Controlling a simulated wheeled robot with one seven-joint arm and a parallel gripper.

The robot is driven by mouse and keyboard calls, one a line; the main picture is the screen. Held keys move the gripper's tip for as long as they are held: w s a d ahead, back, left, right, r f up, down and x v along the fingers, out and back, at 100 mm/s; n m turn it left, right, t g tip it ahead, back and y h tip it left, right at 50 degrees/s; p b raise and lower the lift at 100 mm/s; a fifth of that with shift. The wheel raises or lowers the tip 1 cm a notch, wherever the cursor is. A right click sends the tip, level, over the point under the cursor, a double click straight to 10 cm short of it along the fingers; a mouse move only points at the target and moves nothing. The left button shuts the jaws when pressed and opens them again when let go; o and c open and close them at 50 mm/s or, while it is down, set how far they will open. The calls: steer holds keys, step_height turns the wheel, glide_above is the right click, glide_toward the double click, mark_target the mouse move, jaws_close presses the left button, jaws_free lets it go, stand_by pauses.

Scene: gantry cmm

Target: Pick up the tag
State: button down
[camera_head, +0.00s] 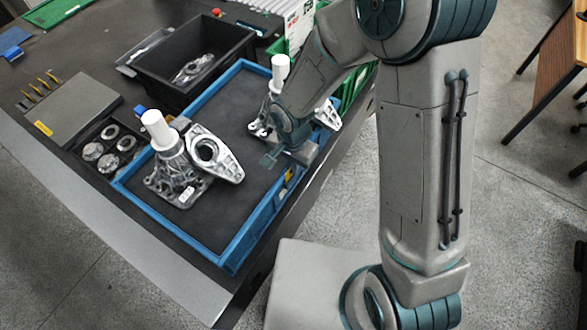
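A small white tag (186,196) with a dark mark lies at the foot of the left metal casting (172,172), near its front edge. The casting stands in a blue-rimmed tray (168,222) and has a white cylinder on top. My gripper (270,160) is over the right part of the tray, to the right of and apart from the tag. Its fingers are small and partly hidden by my wrist, so I cannot tell whether they are open. I see nothing held in it.
A second casting (259,124) with a white cylinder (280,68) stands behind my wrist. A black bin (146,68) is behind the tray. Round metal parts (93,151) and a grey plate (70,112) lie to the left. The tray's front is bare.

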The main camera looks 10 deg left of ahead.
steer(key=shift+r, duration=0.1)
stand_by(0.3)
steer(key=shift+r, duration=0.85)
step_height(320, 180, up, 2)
steer(key=shift+r+b, duration=0.2)
steer(key=shift+b, duration=0.3)
steer(key=s+r+p, duration=0.1)
steer(key=s+r, duration=1)
steer(key=shift+s+a, duration=0.3)
steer(key=shift+s, duration=0.05)
steer(key=shift+r, duration=0.1)
